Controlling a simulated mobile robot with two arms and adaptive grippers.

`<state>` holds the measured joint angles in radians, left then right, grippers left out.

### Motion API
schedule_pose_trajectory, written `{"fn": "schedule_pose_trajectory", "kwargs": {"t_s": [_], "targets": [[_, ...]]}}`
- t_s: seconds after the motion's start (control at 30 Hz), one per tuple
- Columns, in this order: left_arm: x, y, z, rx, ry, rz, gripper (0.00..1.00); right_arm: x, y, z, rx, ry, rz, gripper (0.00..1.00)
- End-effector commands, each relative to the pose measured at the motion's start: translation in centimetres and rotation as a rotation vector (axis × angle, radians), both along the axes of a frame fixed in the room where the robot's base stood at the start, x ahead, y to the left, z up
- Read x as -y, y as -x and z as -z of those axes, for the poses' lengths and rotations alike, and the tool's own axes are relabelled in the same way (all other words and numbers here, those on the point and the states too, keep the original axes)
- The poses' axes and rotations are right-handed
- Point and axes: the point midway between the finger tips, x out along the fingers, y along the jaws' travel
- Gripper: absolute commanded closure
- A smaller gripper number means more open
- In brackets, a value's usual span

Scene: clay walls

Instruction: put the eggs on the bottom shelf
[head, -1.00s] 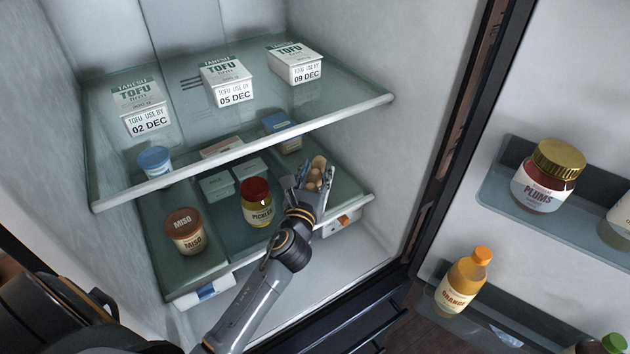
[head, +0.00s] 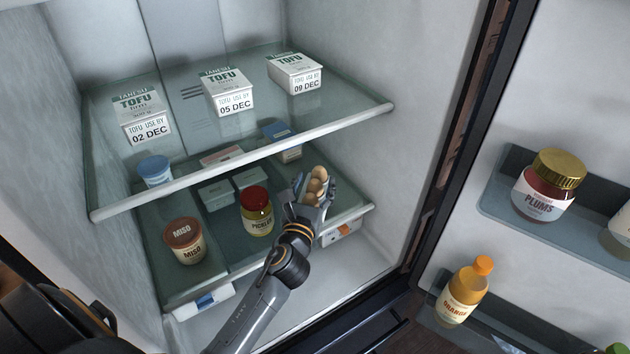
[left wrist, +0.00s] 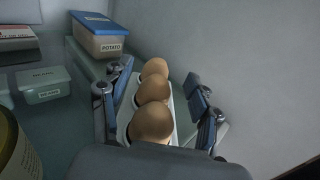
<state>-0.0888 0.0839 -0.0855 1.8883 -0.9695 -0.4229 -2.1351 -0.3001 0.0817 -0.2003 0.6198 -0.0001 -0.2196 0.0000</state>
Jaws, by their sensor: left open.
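The brown eggs (head: 317,182) sit in a row in a white tray. In the head view they are at the right end of the lower glass shelf (head: 225,262), near its front edge. In the left wrist view the eggs (left wrist: 153,103) and the white tray (left wrist: 125,115) lie between the two fingers of my left gripper (left wrist: 160,103). The fingers stand apart, with a gap visible on the right side. In the head view my left gripper (head: 313,196) is around the tray from the front. My right gripper is not in view.
A pickles jar (head: 257,213), a miso jar (head: 185,241) and a blue-lidded potato box (left wrist: 100,35) share the lower shelf. Tofu packs (head: 228,92) stand on the glass shelf above. The fridge wall is close on the right. Plums (head: 546,188) and orange bottle (head: 463,292) are in the door.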

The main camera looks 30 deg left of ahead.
Motion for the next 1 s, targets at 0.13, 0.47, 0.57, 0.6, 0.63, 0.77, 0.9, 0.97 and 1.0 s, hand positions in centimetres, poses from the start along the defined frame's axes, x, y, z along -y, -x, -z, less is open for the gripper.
{"fn": "schedule_pose_trajectory", "kwargs": {"t_s": [0.13, 0.47, 0.57, 0.6, 0.63, 0.77, 0.9, 0.97, 1.0], "targets": [[0.8, 3.1, 0.3, -0.003, 0.001, 0.0, 0.38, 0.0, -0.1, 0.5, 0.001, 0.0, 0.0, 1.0], [2.4, 9.1, 0.2, -0.002, 0.001, 0.0, 0.38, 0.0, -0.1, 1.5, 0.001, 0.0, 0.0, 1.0], [2.6, 10.0, 0.1, -0.001, 0.001, 0.0, 0.38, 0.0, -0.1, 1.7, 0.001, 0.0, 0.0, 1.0], [2.6, 10.2, 0.1, 0.0, 0.001, -0.001, 0.38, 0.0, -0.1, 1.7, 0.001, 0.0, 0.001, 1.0], [2.6, 10.3, 0.0, 0.0, 0.001, -0.001, 0.38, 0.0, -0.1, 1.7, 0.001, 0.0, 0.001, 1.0], [2.7, 10.4, -0.1, 0.001, 0.001, -0.001, 0.38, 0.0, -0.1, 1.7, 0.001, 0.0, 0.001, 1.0], [2.7, 10.4, -0.1, 0.001, 0.001, -0.001, 0.38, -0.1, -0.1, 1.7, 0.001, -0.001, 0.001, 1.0], [2.7, 10.4, -0.1, 0.001, 0.001, -0.001, 0.38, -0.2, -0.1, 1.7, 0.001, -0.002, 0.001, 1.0], [2.7, 10.4, -0.1, 0.001, 0.001, -0.001, 0.38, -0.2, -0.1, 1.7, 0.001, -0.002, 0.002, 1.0]]}}
